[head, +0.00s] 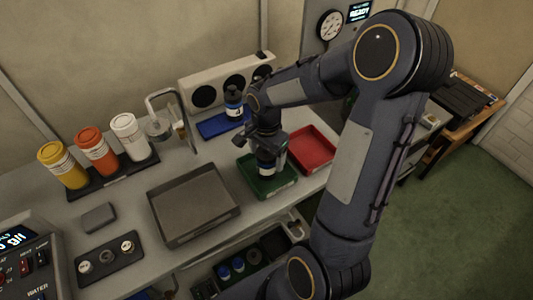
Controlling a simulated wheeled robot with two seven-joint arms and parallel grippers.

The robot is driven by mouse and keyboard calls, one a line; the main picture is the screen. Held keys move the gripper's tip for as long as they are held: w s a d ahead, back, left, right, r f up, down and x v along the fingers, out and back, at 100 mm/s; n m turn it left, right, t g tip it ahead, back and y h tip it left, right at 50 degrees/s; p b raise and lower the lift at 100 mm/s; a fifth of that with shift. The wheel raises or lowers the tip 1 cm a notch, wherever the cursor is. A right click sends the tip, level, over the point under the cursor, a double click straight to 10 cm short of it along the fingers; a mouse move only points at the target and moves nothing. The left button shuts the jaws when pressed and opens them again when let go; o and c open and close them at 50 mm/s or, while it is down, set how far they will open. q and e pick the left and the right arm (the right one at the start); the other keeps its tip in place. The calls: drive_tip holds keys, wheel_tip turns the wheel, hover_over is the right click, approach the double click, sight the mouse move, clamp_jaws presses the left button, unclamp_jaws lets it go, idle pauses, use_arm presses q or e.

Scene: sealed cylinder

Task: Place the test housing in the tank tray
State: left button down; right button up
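A dark cylinder with a white and blue band, which looks like the test housing (266,169), is upright at the green tray (289,188). My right gripper (268,148) comes down over its top from above and appears shut on it; the fingers partly hide the upper part. I cannot tell whether its base touches the tray floor. A similar dark cylinder with a blue band (234,106) stands at the blue tray (212,127). No tray label is legible, so I cannot tell which is the tank tray. My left gripper is not in view.
A red tray (322,165) is right of the green one, partly behind my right arm. A grey tray (160,213) lies to the left. Yellow, orange and white containers (91,146) stand at the back left. A bent metal pipe (166,91) rises behind. A white three-hole rack (190,84) stands at the wall.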

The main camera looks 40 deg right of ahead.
wheel_tip(320, 180, up, 12)
drive_tip(key=shift+r+p, duration=0.1)
drive_tip(key=shift+p, duration=0.2)
drive_tip(key=s+a+n+t+y, duration=0.3)
drive_tip(key=s+a+n+t, duration=0.2)
drive_tip(key=s+a+n, duration=0.6)
drive_tip(key=s+n, duration=0.3)
drive_tip(key=shift+s+a+r+t+y, duration=0.15)
drive_tip(key=shift+s+a+t+y, duration=0.15)
drive_tip(key=shift+s+y, duration=0.1)
idle(0.5)
